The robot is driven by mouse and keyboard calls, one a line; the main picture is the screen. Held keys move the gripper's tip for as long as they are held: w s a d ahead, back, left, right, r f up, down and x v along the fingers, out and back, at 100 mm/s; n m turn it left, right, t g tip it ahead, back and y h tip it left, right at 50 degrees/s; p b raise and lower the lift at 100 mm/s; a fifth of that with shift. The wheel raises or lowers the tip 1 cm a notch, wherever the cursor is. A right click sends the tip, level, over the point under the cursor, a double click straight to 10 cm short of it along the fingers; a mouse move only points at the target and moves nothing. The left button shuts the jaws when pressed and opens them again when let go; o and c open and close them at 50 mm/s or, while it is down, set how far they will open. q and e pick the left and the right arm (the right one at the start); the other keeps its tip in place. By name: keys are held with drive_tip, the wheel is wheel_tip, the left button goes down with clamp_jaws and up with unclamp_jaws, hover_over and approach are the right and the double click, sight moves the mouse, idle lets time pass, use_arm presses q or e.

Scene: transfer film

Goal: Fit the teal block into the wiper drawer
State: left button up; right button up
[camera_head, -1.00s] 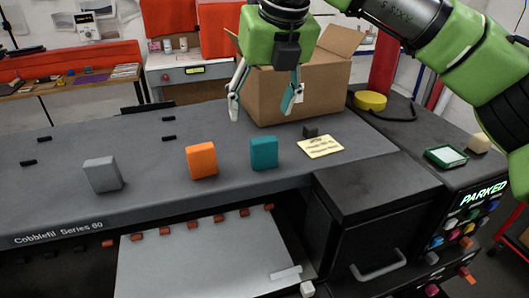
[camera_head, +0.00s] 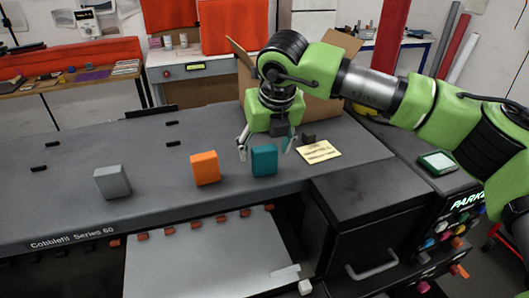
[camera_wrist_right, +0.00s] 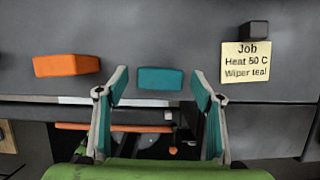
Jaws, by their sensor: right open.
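The teal block (camera_head: 264,160) stands upright on the grey machine top; it also shows in the right wrist view (camera_wrist_right: 160,79). My right gripper (camera_head: 267,146) is open just above and behind it. In the right wrist view the fingertips (camera_wrist_right: 160,76) lie to either side of the block, with gaps on both sides; I cannot tell how far down they reach. A dark unit with a bar handle (camera_head: 373,268) is at the front right. It looks closed, and I see no label that marks it as the wiper drawer. My left gripper is out of view.
An orange block (camera_head: 205,169) and a grey block (camera_head: 112,182) stand to the left. A yellow note (camera_head: 318,152) reading "Job, Heat 50 C, Wiper teal" lies to the right, beside a small dark cube (camera_head: 308,139). A cardboard box (camera_head: 318,108) stands behind.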

drive_tip(key=shift+x, duration=0.8)
drive_tip(key=c, duration=1.2)
drive_tip(key=shift+r, duration=0.1)
